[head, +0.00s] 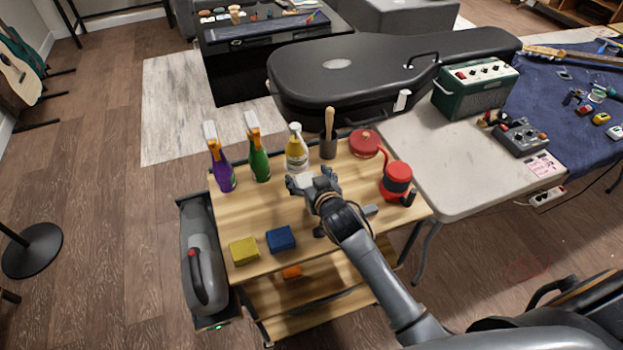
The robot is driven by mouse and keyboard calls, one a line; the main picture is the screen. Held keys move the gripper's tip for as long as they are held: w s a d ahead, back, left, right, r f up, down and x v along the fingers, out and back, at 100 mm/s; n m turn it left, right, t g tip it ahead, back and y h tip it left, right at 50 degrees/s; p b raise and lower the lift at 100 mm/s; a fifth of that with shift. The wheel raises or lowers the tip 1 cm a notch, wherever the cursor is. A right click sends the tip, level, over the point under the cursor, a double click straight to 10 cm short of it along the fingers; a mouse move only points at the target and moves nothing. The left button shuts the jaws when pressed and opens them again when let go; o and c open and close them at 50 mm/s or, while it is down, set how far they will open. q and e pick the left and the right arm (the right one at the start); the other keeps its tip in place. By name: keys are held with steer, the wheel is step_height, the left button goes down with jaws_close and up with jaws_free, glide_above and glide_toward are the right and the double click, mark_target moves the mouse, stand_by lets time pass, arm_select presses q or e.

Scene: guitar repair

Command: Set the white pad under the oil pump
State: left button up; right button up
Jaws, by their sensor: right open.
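A yellow bottle with a white top (297,155) stands upright at the back middle of the wooden cart; it looks like the oil pump. A small white patch, which looks like the white pad (304,178), shows just in front of the bottle and between my right gripper's fingers. Whether it lies under the bottle's edge or only beside it, I cannot tell. My right gripper (311,179) is open, low over the cart top, with its fingers around the white patch. It partly hides the patch. My left gripper is not in view.
Purple (225,177) and green (259,164) spray bottles stand to the left. A cup with a wooden-handled tool (328,148), a red round item (364,143) and a red-black can (396,179) stand right. Yellow (244,250) and blue (281,239) blocks lie in front.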

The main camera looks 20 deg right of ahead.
steer(key=shift+s+f, duration=0.15)
steer(key=v, duration=1.2)
steer(key=shift+r, duration=0.4)
steer(key=shift+d, duration=0.1)
